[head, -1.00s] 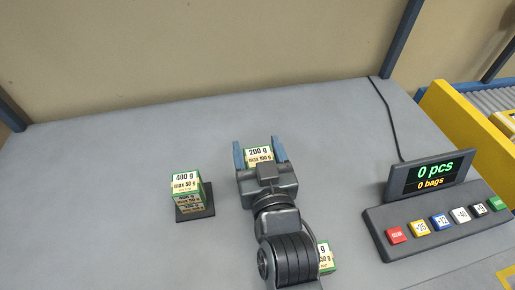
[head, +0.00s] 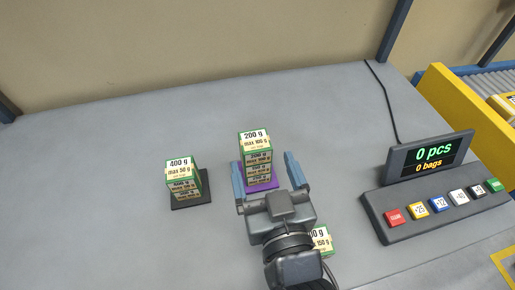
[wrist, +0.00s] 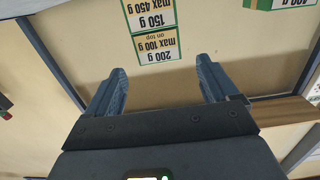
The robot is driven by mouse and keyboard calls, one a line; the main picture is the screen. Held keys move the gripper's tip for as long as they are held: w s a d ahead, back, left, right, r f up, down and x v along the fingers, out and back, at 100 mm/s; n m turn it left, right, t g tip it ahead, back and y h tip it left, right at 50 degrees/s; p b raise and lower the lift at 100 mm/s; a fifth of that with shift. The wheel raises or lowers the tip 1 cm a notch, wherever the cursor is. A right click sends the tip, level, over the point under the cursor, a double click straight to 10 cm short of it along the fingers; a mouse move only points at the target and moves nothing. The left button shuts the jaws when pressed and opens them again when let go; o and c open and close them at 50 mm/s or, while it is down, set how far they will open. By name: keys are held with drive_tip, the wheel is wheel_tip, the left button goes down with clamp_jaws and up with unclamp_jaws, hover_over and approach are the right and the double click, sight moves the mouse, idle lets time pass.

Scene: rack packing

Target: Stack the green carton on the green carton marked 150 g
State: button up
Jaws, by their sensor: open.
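A green-edged carton labelled 200 g, max 100 g (head: 254,138) is on top of a stack on a purple pad (head: 264,186). The wrist view shows its label upside down (wrist: 159,46), with the carton labelled 150 g, max 450 g (wrist: 150,17) adjoining it, directly beneath it in the stack. My gripper (head: 264,160) is open and empty, in front of the stack; its fingers (wrist: 160,78) are spread apart with the 200 g label seen beyond them. The cartons appear upright and aligned.
A second stack, with a 400 g carton (head: 181,167) on top, stands on a dark pad (head: 191,203) to the left. Another carton (head: 320,240) is partly hidden behind my arm. A button panel with a display (head: 431,163) stands at right. The table's left side is clear.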

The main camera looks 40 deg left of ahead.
drive_tip(key=v, duration=0.3)
drive_tip(key=shift+d, duration=0.1)
drive_tip(key=d+f+m+h, duration=0.1)
drive_tip(key=d, duration=0.3)
drive_tip(key=s+d+f+m+t+h, duration=0.1)
drive_tip(key=d, duration=0.3)
drive_tip(key=s+d+f+t+h, duration=0.1)
drive_tip(key=d+f, duration=0.1)
drive_tip(key=d, duration=0.2)
drive_tip(key=shift+m, duration=0.4)
drive_tip(key=s+d+r+m+h, duration=0.1)
drive_tip(key=s+d+m+h, duration=0.2)
drive_tip(key=s+d, duration=0.6)
drive_tip(key=s+d+r+m+t+h, duration=0.1)
drive_tip(key=s+d+m+h, duration=0.3)
drive_tip(key=d, duration=0.9)
drive_tip(key=s+r+h, duration=0.1)
drive_tip(key=s+h, duration=0.2)
drive_tip(key=s, duration=0.2)
drive_tip(key=shift+s, duration=0.35)
drive_tip(key=shift+r, duration=0.15)
